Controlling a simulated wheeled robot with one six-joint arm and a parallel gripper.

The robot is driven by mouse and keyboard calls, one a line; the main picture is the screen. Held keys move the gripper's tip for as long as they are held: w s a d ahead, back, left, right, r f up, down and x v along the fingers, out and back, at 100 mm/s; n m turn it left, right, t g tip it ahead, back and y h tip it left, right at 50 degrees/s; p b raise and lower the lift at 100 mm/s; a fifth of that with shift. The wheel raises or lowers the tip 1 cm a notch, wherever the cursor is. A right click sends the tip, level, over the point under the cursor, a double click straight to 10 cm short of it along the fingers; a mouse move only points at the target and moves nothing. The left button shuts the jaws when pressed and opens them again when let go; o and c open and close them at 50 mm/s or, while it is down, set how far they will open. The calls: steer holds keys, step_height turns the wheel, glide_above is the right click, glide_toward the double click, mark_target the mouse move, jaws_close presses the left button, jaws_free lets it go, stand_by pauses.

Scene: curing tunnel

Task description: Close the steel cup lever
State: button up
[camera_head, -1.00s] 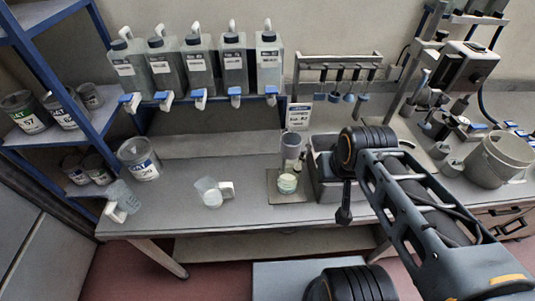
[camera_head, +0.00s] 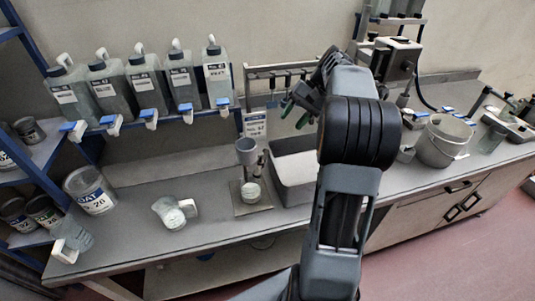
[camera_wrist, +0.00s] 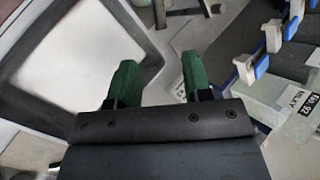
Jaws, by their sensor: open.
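A small grey steel cup (camera_head: 246,146) sits on a stand whose flat base plate (camera_head: 262,206) is on the bench, at the middle of the head view. A small jar (camera_head: 251,191) stands below the cup. The cup's lever is too small to make out. My gripper (camera_head: 296,113) is above the bench, to the right of and above the cup in the picture. In the wrist view my gripper (camera_wrist: 157,82) has its two green fingers apart with nothing between them. I cannot clearly make out the cup in the wrist view.
A grey tray (camera_head: 283,198) sits right of the stand; its rim shows in the wrist view (camera_wrist: 150,58). Several bottles with taps (camera_head: 185,82) stand on a shelf behind left.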

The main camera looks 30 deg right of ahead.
mark_target(266, 154)
steer(key=x, duration=1.3)
steer(key=shift+w+d+f, duration=0.1)
steer(key=shift+w+f, duration=0.05)
steer(key=shift+f, duration=0.15)
steer(key=shift+c, duration=0.2)
